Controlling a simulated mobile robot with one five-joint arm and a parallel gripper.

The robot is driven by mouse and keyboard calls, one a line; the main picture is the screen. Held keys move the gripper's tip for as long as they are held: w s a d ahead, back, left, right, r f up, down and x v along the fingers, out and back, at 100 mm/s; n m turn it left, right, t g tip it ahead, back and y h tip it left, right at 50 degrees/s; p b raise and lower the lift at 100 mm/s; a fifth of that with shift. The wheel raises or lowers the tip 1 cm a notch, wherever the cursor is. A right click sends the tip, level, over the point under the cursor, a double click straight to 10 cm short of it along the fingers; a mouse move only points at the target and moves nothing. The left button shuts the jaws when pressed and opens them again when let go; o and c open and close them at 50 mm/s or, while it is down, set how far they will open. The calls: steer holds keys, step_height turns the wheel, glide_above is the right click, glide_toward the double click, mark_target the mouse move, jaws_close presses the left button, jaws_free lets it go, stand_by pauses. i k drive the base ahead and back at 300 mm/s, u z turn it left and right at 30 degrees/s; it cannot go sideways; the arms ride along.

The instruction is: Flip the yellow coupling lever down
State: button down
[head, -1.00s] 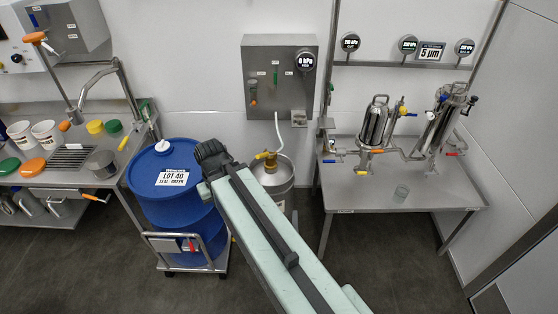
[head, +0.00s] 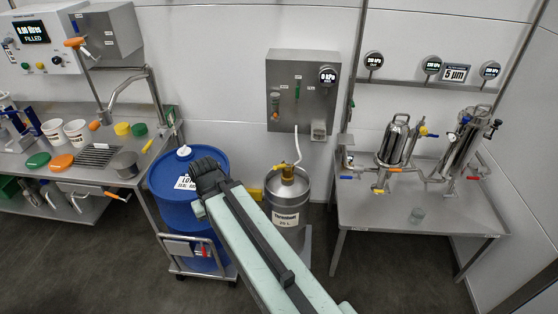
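A steel keg (head: 287,212) stands on the floor below the wall-mounted steel panel. A brass coupling (head: 288,174) sits on its top with a white hose rising from it. The yellow coupling lever (head: 277,168) sticks out to the left of the coupling and looks about level; its exact tilt is too small to tell. My gripper (head: 206,168) is dark and lies in front of the blue drum, left of the keg and apart from the lever in the picture. Its fingers point away from the camera, so their opening is hidden.
The blue drum (head: 189,216) stands on a trolley left of the keg, partly behind my arm. The steel panel (head: 302,92) with a gauge is above the keg. A filter table (head: 440,205) is at right, a sink bench (head: 70,178) at left. Floor between keg and filter table shows free.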

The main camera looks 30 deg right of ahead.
mark_target(282, 166)
steer(key=u, duration=0.05)
steer(key=i, duration=0.95)
